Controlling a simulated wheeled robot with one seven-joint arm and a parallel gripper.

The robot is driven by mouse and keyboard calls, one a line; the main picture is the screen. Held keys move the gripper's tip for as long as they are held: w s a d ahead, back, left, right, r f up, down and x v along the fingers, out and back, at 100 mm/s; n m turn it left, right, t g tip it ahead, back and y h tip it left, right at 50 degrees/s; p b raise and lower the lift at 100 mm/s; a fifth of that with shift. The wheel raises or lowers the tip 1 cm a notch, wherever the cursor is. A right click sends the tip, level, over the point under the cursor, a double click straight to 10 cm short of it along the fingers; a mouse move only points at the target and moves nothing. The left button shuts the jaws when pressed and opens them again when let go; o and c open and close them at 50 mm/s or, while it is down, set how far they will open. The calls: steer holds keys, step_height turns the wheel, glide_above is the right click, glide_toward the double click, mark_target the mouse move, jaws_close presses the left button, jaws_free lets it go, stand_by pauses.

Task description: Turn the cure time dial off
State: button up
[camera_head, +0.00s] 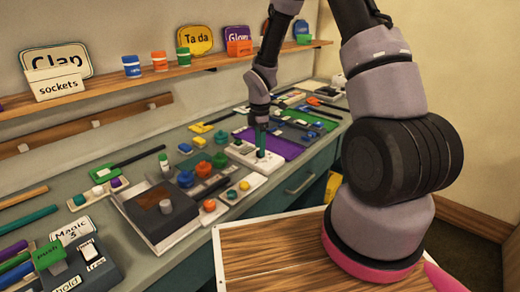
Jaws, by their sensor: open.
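My gripper (259,150) reaches down over a small white panel (246,157) at the middle of the bench. Its two teal fingers stand apart, with nothing visible between them. No label reading cure time is legible, so I cannot tell which control is that dial. A grey box with a brown top (150,196) and a pale knob (166,207) stands to the left, apart from my gripper. Whether a dial lies under my fingers is hidden or too small to see.
Green, red and blue knobs (201,168) crowd the bench left of my gripper. A purple mat (284,146) lies just right of it. A switch box (84,257) stands at the near left. A wall shelf (110,83) holds signs and jars.

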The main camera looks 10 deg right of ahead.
steer(key=shift+f, duration=0.85)
jaws_close()
